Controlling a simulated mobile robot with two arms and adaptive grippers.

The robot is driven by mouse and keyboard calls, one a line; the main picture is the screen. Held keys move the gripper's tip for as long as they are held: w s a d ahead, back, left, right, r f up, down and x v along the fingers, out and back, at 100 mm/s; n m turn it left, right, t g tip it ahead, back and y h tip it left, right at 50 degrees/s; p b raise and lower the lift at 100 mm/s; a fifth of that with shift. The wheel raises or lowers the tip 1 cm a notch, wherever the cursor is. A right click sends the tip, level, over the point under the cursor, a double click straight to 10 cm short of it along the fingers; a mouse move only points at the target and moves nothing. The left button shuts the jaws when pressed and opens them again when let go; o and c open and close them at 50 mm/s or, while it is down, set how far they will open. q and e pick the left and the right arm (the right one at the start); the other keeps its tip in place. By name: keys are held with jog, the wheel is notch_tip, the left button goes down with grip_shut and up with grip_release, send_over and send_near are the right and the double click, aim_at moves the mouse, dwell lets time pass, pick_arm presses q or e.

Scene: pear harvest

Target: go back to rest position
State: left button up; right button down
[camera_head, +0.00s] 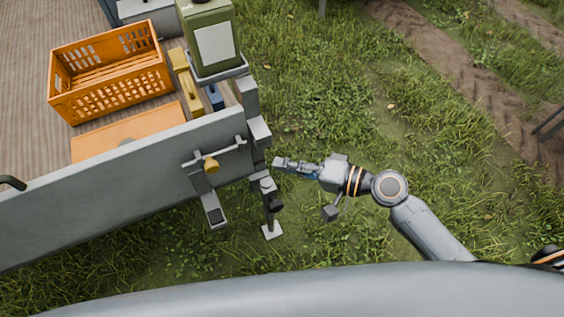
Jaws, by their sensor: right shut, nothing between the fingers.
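My right arm comes in from the lower right. Its gripper (281,163) is shut and empty, over the grass close to the corner of the grey trailer (130,172). I cannot tell from this view whether its tips touch the corner post. My left gripper is not in view. No pear shows in this frame.
On the trailer's wooden deck stand an empty-looking orange crate (108,97), a flat orange thing (125,133), a yellow case (184,82) and a green canister (209,30). A support leg (270,231) stands at the trailer corner. Open grass and a dirt track lie right.

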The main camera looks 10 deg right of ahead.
dwell(0.3)
jog(key=w+d+f+m+h, duration=0.1)
jog(key=d+f+h, duration=0.25)
jog(key=f, duration=0.65)
jog(key=w+d+f+h, duration=0.1)
jog(key=d+f+h, duration=0.3)
jog(key=f, duration=0.6)
jog(key=s+d+f+g+h, duration=0.1)
jog(key=s+d+f, duration=0.2)
jog(key=f, duration=0.2)
jog(key=s+d+f+n+h, duration=0.1)
jog(key=s+d+f, duration=0.1)
jog(key=f, duration=0.4)
jog(key=s+d+f+g+h, duration=0.1)
jog(key=s+d+f, duration=0.2)
jog(key=f, duration=0.2)
jog(key=s+d+f+n+g+h, duration=0.1)
jog(key=s+f+n, duration=0.1)
jog(key=s+f, duration=0.3)
jog(key=s+f+n+g+h, duration=0.1)
jog(key=s+f, duration=0.4)
jog(key=s, duration=0.8)
jog(key=s+d+f+n+g+h, duration=0.1)
jog(key=s+f+n+g, duration=0.1)
jog(key=s+f, duration=0.3)
jog(key=s+n, duration=0.1)
jog(key=s, duration=0.3)
jog(key=shift+d+g+h, duration=0.3)
jog(key=shift+h, duration=0.05)
